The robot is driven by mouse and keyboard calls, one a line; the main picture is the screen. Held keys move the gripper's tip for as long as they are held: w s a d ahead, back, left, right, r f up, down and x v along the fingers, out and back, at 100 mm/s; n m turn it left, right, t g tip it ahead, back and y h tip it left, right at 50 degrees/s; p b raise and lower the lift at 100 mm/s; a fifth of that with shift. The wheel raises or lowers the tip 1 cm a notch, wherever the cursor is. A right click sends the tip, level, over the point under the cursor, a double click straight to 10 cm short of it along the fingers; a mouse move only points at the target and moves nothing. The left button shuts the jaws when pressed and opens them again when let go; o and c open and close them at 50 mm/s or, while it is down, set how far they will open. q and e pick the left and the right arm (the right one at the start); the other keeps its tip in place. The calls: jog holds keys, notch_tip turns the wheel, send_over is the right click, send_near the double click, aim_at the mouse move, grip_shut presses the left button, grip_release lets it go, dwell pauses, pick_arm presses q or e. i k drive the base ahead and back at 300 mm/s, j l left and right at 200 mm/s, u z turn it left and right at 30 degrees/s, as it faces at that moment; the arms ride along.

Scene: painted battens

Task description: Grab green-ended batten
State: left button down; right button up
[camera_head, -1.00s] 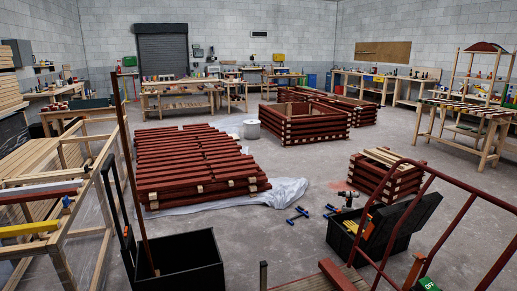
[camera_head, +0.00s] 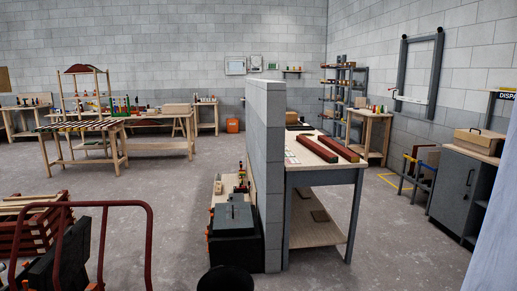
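I cannot make out a green end on any batten here. Two dark red battens (camera_head: 328,149) lie on the workbench (camera_head: 325,176) behind the low block wall, and their end colours are too small to tell. Several battens with pale ends lie across the trestle table (camera_head: 85,127) at the left. A stack of red and pale battens (camera_head: 35,225) stands at the lower left. Neither of my grippers shows in this view.
A block wall (camera_head: 265,165) stands mid-view, with a dark toolbox (camera_head: 233,217) at its foot. A red tube-frame cart (camera_head: 104,235) is at the lower left. A grey cabinet (camera_head: 464,192) stands at the right. The floor (camera_head: 165,190) between cart and wall is open.

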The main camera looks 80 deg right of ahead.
aim_at(325, 154)
jog(key=z, duration=2.85)
